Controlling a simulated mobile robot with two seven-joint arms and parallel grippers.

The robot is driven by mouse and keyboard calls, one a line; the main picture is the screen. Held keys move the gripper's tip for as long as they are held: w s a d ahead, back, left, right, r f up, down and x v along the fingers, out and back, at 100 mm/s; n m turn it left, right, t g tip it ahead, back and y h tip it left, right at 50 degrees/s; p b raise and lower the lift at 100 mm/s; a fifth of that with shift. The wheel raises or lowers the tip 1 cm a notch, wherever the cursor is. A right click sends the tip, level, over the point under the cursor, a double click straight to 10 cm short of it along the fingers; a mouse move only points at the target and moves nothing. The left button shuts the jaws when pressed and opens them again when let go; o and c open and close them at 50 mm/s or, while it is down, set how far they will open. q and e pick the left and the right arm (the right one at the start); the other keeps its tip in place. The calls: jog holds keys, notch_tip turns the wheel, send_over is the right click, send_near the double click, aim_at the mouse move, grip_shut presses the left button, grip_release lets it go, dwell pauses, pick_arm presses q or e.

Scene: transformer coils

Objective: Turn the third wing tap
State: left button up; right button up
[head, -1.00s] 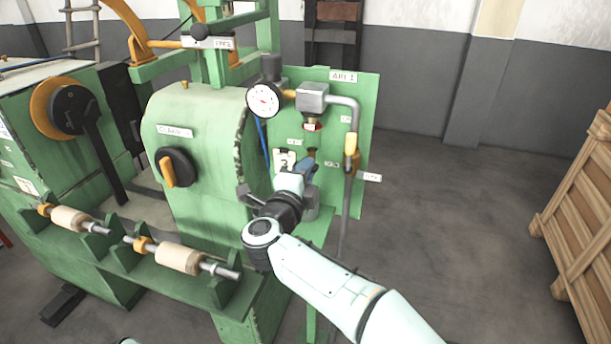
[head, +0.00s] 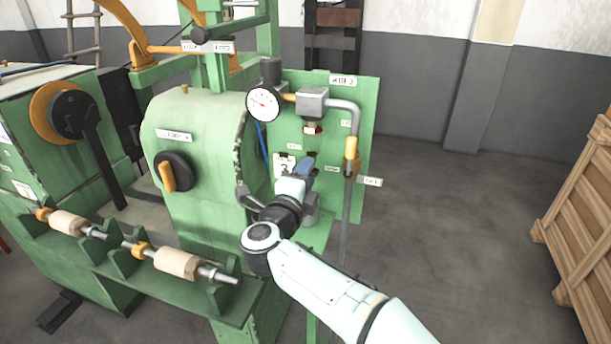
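My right gripper (head: 304,168) is up against the green panel marked AIR (head: 356,120), below the regulator and its red-collared fitting. A small blue part shows at its tip. I cannot tell whether this is a tap wing or part of the gripper. My wrist and arm hide much of the lower panel, so no wing tap shows clearly and I cannot tell which one the gripper is at. The finger gap is hidden. A small white plate (head: 282,160) shows just left of the gripper. My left gripper is not in view.
A round pressure gauge (head: 263,103), a grey regulator (head: 312,101) and a grey pipe with a yellow valve (head: 350,148) surround the gripper. A black knob with an orange grip (head: 174,172) is on the machine. A wooden crate (head: 580,215) stands right; the floor between is free.

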jog(key=v, duration=1.3)
jog(key=shift+s+b, duration=0.15)
jog(key=shift+b, duration=0.25)
jog(key=shift+a, duration=0.1)
